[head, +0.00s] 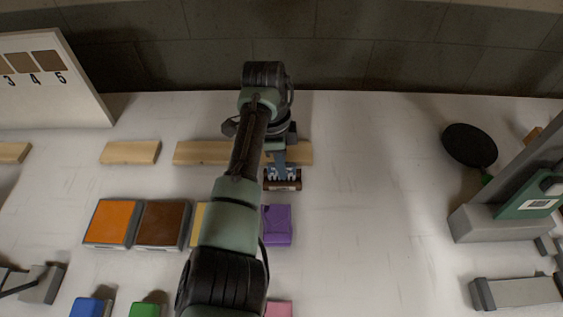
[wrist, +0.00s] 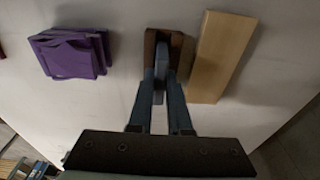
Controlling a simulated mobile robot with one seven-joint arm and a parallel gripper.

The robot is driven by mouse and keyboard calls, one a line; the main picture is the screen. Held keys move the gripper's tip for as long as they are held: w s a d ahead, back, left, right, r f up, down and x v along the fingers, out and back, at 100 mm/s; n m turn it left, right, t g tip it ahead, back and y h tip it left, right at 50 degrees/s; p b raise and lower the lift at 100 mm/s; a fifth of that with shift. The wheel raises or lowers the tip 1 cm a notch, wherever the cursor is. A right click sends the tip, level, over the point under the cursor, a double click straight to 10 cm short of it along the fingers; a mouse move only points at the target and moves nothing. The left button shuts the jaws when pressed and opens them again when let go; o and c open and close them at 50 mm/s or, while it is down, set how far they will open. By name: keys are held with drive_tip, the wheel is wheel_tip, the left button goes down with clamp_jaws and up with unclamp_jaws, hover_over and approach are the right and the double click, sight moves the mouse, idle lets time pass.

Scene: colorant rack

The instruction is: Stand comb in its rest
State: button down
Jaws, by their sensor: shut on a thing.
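My gripper (head: 283,172) is over the table, beyond the purple block.
A wooden bar (head: 200,153) lies close behind the comb, also seen in the wrist view (wrist: 222,55). A black round pan (head: 469,145) and grey stand (head: 480,222) are right. Table between is clear.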

drive_tip(key=shift+f, duration=0.2)
drive_tip(key=c, duration=0.9)
unclamp_jaws()
drive_tip(key=shift+o, duration=0.2)
drive_tip(key=shift+r, duration=0.1)
wheel_tip(320, 180, up, 12)
drive_tip(key=a, duration=0.1)
drive_tip(key=shift+a, duration=0.2)
drive_tip(key=shift+w, duration=0.1)
